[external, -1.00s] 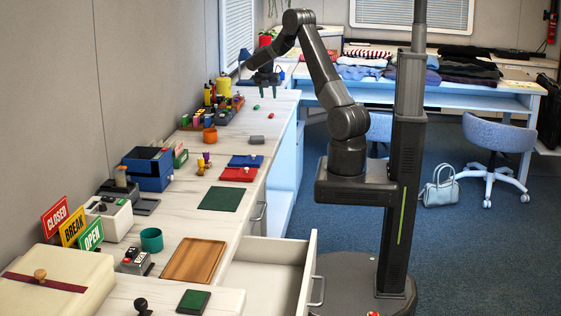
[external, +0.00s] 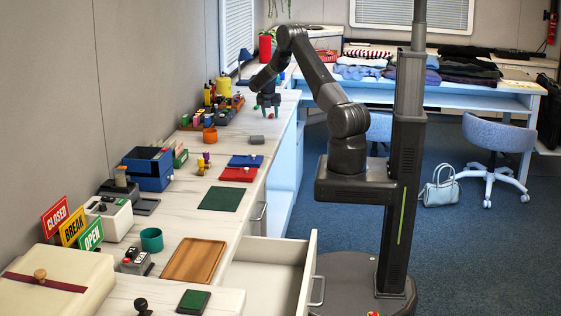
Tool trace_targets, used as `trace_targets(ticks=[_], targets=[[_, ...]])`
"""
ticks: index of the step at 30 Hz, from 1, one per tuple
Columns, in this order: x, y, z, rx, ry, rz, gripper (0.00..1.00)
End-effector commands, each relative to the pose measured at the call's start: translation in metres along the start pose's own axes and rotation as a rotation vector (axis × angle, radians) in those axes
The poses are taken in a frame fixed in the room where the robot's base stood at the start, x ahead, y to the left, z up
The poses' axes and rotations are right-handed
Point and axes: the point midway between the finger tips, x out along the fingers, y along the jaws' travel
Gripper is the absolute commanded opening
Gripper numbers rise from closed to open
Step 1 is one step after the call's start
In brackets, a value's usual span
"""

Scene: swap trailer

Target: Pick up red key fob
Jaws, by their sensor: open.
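The red key fob (external: 271,114) is a tiny red spot on the far part of the white counter. My gripper (external: 269,109) points down over it, with its jaws open. The fob shows at the fingertips, apparently between them. I cannot tell from this distance whether the fingers touch it or the counter.
A grey block (external: 257,140) lies on the counter in front of the gripper. A crowded group of coloured bottles and holders (external: 213,105) stands to the left, with an orange cup (external: 210,135) nearby. The open drawer (external: 275,277) is well away, at the front.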

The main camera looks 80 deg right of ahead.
Motion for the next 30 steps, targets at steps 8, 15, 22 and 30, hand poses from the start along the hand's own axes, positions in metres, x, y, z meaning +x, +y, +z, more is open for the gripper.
trace_targets(ticks=[8,15,22,30], targets=[[0.000,0.000,0.000,0.000,0.000,0.000,0.28],[0.000,0.000,0.000,0.000,0.000,0.000,0.00],[-0.004,0.000,0.002,0.000,-0.001,0.000,0.00],[-0.047,0.001,0.021,0.002,-0.004,0.002,0.00]])
